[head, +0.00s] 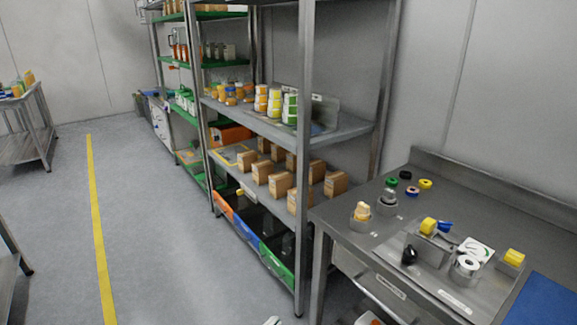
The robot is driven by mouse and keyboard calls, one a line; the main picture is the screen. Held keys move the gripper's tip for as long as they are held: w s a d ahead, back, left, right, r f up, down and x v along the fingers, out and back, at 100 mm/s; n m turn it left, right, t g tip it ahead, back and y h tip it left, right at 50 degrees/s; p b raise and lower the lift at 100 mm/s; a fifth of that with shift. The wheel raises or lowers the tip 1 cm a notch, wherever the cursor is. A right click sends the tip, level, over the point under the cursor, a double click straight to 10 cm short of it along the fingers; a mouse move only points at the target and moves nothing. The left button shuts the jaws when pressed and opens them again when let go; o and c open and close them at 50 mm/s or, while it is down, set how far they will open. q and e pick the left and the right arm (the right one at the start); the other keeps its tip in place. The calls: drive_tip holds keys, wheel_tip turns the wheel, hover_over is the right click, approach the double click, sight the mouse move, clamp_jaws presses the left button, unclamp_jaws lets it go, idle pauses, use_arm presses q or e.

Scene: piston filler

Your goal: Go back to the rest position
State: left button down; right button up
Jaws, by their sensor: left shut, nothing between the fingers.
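Only a small pale tip of my left gripper (272,321) shows at the bottom edge of the head view, over the floor in front of the shelf rack. It is shut and empty, and the rest of it is cut off by the frame. It touches nothing that I can see. My right gripper is not in view.
A steel workbench (335,215) with small parts, yellow-capped pieces and a blue mat (545,300) stands at the right. A steel shelf rack (304,150) with jars, cartons and coloured bins stands mid-picture. Grey floor (150,230) with a yellow line (97,220) is clear at the left.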

drive_tip(key=p, duration=0.1)
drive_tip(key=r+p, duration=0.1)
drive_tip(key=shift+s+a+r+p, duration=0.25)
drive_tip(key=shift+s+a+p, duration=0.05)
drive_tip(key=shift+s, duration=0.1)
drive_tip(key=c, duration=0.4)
use_arm(q)
drive_tip(key=s+a+f+n+g+y, duration=0.1)
drive_tip(key=s+a+f+n+y, duration=0.2)
drive_tip(key=s+a+n, duration=0.3)
drive_tip(key=s+a+f+n+g+y, duration=0.2)
drive_tip(key=s+a+f+n, duration=0.3)
drive_tip(key=s+a, duration=0.4)
drive_tip(key=s+n+y, duration=0.1)
drive_tip(key=s, duration=0.5)
drive_tip(key=shift+a+f+g+y, duration=0.3)
drive_tip(key=shift+a+f, duration=0.1)
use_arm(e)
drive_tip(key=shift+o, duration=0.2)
